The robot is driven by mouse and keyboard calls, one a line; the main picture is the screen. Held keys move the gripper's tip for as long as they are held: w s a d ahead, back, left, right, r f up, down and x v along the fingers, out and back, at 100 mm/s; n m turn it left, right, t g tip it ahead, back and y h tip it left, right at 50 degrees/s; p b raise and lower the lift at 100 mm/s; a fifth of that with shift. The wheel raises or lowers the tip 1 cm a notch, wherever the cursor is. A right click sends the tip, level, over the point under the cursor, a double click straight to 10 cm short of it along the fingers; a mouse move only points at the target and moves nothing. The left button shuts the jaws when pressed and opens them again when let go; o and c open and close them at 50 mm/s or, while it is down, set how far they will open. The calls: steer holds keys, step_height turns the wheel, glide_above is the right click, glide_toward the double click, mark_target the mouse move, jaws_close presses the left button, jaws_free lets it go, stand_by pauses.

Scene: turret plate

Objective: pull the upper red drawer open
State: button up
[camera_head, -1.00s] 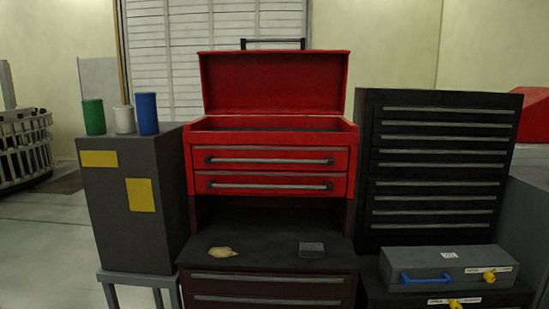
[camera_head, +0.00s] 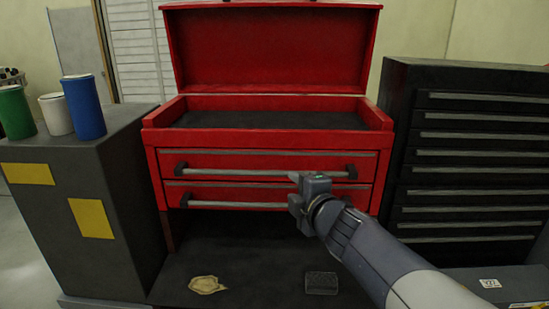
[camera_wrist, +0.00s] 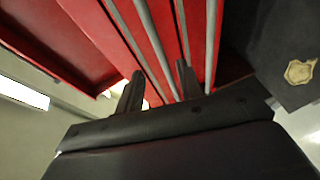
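The red tool chest holds two shut drawers. The upper red drawer (camera_head: 230,161) has a long grey bar handle (camera_head: 250,172); the lower red drawer (camera_head: 240,190) has a similar bar. My gripper (camera_head: 297,188) is in front of the drawers, right of their middle, and covers part of the lower drawer's face. In the wrist view my gripper (camera_wrist: 160,88) has its two dark fingers apart with nothing held. A grey bar, apparently the upper handle (camera_wrist: 157,50), runs between the fingers in that picture. I cannot tell whether the fingers reach around it or touch it.
The chest's lid (camera_head: 270,45) stands open above. A dark cabinet (camera_head: 75,200) with several cups is at the left, a black drawer cabinet (camera_head: 470,160) at the right. A tan lump (camera_head: 207,285) and a dark block (camera_head: 321,283) lie on the shelf below.

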mark_target(279, 175)
steer(key=x, duration=0.5)
steer(key=b+x, duration=0.1)
steer(key=x, duration=0.5)
steer(key=shift+s+a+r, duration=0.1)
steer(key=shift+a+r, duration=0.05)
steer(key=shift+a, duration=0.05)
steer(key=shift+c, duration=0.2)
jaws_close()
